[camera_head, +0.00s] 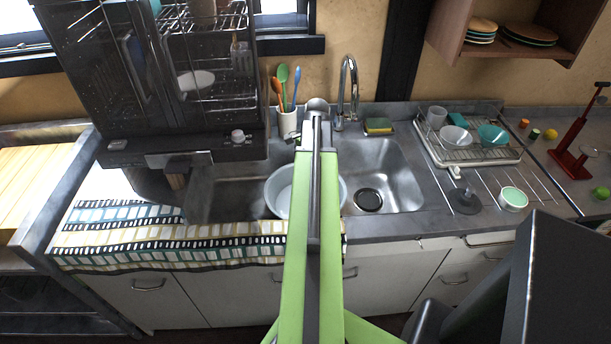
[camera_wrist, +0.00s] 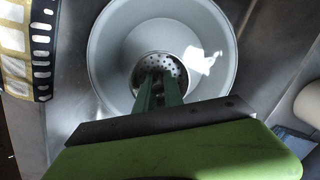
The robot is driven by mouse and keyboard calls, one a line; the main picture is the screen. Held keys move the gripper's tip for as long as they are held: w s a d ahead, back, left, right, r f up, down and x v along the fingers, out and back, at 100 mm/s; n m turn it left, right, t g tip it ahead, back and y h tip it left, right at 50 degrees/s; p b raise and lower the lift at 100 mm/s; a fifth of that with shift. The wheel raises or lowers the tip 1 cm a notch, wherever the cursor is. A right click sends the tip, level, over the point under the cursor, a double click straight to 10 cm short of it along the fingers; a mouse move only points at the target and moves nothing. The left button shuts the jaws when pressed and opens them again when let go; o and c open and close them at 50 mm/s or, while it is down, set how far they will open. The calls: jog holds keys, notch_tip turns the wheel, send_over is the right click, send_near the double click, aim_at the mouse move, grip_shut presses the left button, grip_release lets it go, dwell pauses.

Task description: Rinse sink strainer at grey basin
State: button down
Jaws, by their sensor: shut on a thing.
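The grey basin (camera_head: 277,187) sits in the sink, partly hidden behind my green arm. In the wrist view the round grey basin (camera_wrist: 112,42) fills the upper middle, with a bright light patch on its inner right side. The sink strainer (camera_wrist: 174,66), a small round metal piece with holes, shows within the basin's outline. My gripper (camera_wrist: 159,80) is shut on the strainer, its green fingers covering the near part of it. I cannot tell whether the strainer touches the basin's bottom. The fingers and strainer are not clearly visible in the head view.
The curved faucet (camera_head: 348,90) stands behind the sink (camera_head: 405,185), whose right part is open with a dark drain. A utensil crock (camera_head: 287,124) and a sponge (camera_head: 378,126) stand behind. A dish rack (camera_head: 470,150) is right; a patterned towel (camera_head: 170,240) lies along the front left.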

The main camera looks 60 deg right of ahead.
notch_tip(320, 180, down, 12)
jog(key=b, duration=1.1)
jog(key=shift+f+b, duration=0.25)
jog(key=shift+b, duration=0.15)
jog(key=shift+r, duration=0.1)
notch_tip(320, 180, up, 3)
jog(key=p, duration=0.3)
notch_tip(320, 180, up, 10)
jog(key=p, duration=1)
dwell(1.3)
notch_tip(320, 180, up, 4)
jog(key=p, duration=0.4)
jog(key=shift+r+p, duration=0.15)
jog(key=shift+p, duration=0.15)
